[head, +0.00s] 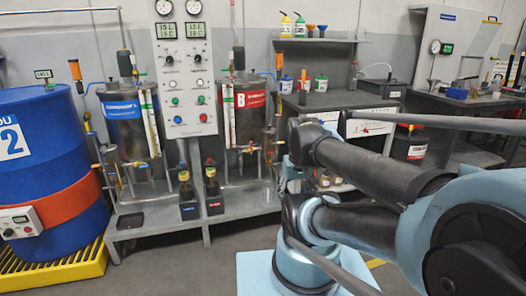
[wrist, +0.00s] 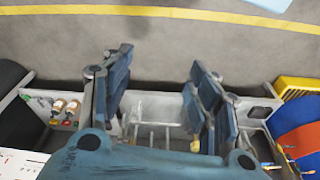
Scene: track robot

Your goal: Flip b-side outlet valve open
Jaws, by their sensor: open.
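The B tank (head: 240,108), with a red label, stands on the grey bench right of the gauge panel in the head view. Small fittings with yellow and orange parts (head: 250,148) sit low on its front; I cannot tell which is the outlet valve or how its handle is set. My gripper (wrist: 160,62) is open and empty in the wrist view, its two blue fingers wide apart with floor and bench edge behind them. No valve shows clearly between the fingers. In the head view I cannot make out my gripper.
A blue drum (head: 45,150) stands on a yellow grate at left. The tank with the blue label (head: 124,108) is left of the panel (head: 185,75). Two black boxes (head: 212,203) sit on the bench front. Bare floor (head: 190,268) lies before it.

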